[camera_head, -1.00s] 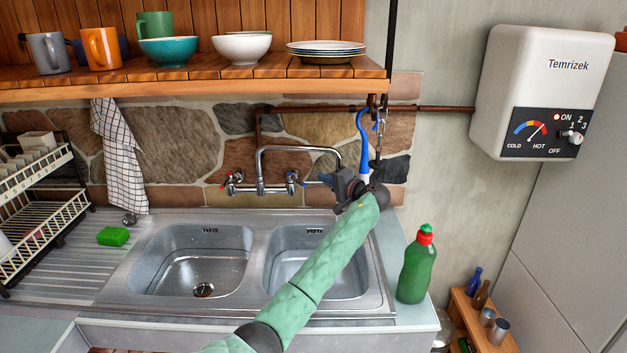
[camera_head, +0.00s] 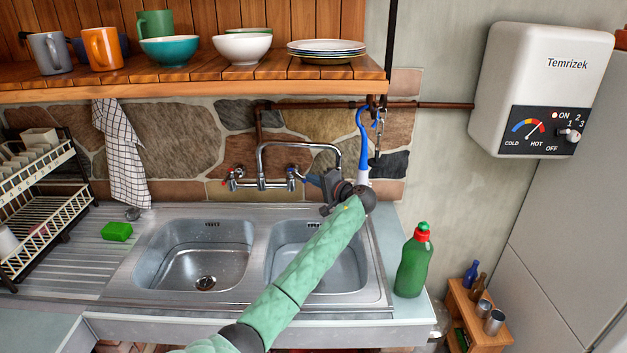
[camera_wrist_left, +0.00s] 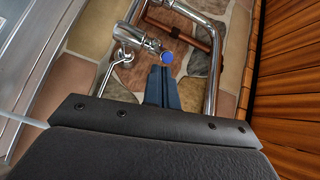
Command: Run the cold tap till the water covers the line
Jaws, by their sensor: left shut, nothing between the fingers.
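The cold tap (camera_head: 292,175), marked blue, is at the right end of the wall mixer. Its blue cap (camera_wrist_left: 167,57) also shows in the left wrist view. My left gripper (camera_head: 313,181) is shut and empty, its fingertips close to the right of the cold tap. In the left wrist view the shut fingers (camera_wrist_left: 161,75) point at the blue cap; I cannot tell whether they touch it. The curved spout (camera_head: 300,146) reaches over the right basin (camera_head: 345,283), which my arm partly hides. I cannot make out a line or water there. My right gripper is out of view.
The red-marked hot tap (camera_head: 232,177) is at the mixer's left. A green bottle (camera_head: 414,265) stands right of the sink. The wooden shelf (camera_head: 200,85) with dishes overhangs the mixer.

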